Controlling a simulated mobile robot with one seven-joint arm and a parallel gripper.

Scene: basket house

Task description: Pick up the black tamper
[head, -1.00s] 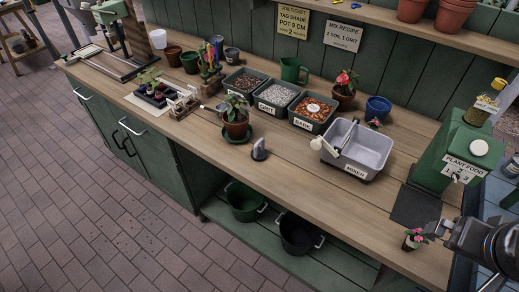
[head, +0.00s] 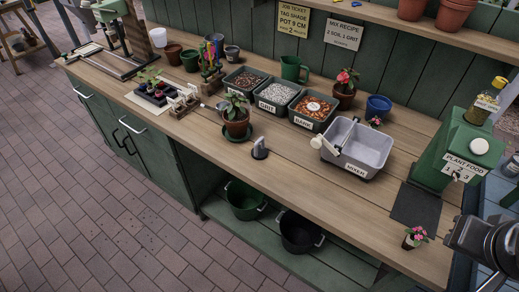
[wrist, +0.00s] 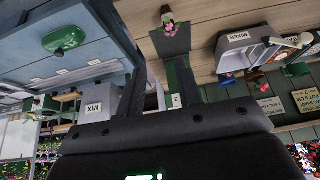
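The black tamper (head: 260,149) looks like a small dark upright piece near the front edge of the wooden bench, just right of the potted plant (head: 236,123). I cannot make it out in the wrist view. My arm shows at the lower right edge of the head view, far to the right of the tamper. My gripper (wrist: 161,78) shows in the wrist view with its two dark fingers apart and nothing seen between them. Its fingertips are not clear in the head view.
A grey mixer tub (head: 358,148) stands right of the tamper. Soil trays (head: 313,112) stand behind it. A small pink-flowered pot (head: 413,238) sits at the bench's right end near my arm, by a dark mat (head: 416,205). Bench front between is clear.

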